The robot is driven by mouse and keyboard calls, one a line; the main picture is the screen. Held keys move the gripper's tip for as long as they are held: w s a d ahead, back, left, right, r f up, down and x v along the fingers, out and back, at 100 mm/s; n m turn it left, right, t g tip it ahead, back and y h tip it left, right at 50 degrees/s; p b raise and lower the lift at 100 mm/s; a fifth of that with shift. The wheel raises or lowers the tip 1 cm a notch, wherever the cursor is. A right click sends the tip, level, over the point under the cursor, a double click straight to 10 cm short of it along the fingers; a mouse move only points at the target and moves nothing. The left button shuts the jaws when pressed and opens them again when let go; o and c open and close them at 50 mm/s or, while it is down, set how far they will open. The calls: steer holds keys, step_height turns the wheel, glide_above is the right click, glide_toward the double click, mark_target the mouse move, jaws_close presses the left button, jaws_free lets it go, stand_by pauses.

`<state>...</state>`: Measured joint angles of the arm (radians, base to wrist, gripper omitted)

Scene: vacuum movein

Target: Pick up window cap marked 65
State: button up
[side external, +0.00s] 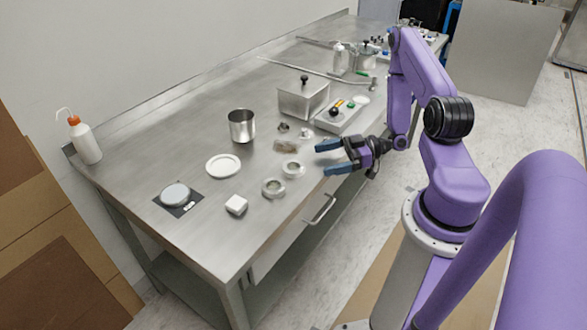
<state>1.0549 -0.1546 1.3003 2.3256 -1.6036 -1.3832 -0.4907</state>
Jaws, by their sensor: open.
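My gripper (327,158) is open and empty above the front edge of the steel table (190,135), its blue fingers pointing left. Two short, round, pale metal ring-like pieces lie to its left. The nearer one (273,187) is further left, and the other one (293,169) is closer to my fingers. They look like caps, but no number is legible, so I cannot tell which is marked 65. My gripper does not appear to touch either.
A lidded steel box (303,99) and tool tray (341,116) stand behind. A wash bottle (84,140) is at the far-left corner.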

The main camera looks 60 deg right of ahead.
mark_target(300, 165)
steer(key=shift+x, duration=3.85)
steer(key=shift+c, duration=0.3)
steer(key=c, duration=1.2)
steer(key=shift+r, duration=0.2)
